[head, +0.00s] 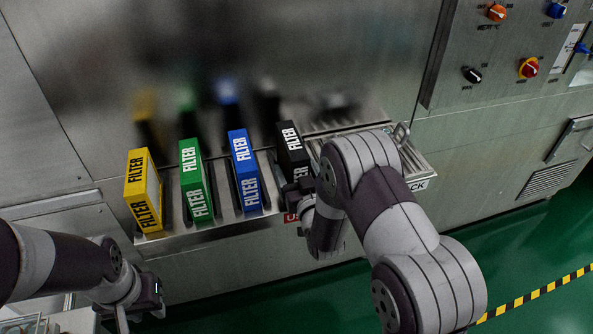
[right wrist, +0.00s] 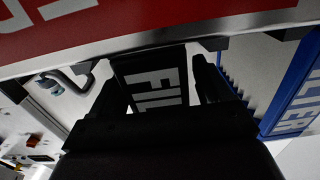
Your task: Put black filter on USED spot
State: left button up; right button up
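The black filter (head: 291,146) stands upright at the right end of the row on the metal shelf. A red label starting "US" (head: 290,217) shows on the shelf front below it, mostly covered by my right arm. My right gripper (head: 301,190) is at the filter's lower front. In the right wrist view the black filter (right wrist: 153,80) is between the two fingers (right wrist: 160,90), with narrow light gaps beside it, so the gripper looks open around it. The red label (right wrist: 150,22) crosses the top there. My left gripper (head: 141,308) is open and empty at the lower left.
The yellow filter (head: 143,190), green filter (head: 195,180) and blue filter (head: 244,170) stand to the left of the black one. The blue filter (right wrist: 292,95) is close beside the right gripper. A slatted tray (head: 413,160) with a handle is at the right, partly behind my arm.

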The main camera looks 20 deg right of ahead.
jog(key=shift+r, duration=0.3)
jog(key=s+d+f+g, duration=0.2)
jog(key=s+g, duration=1.4)
jog(key=s, duration=1)
jog(key=shift+s+g+h+b, duration=0.2)
jog(key=shift+g+h+b, duration=0.1)
jog(key=shift+b, duration=0.05)
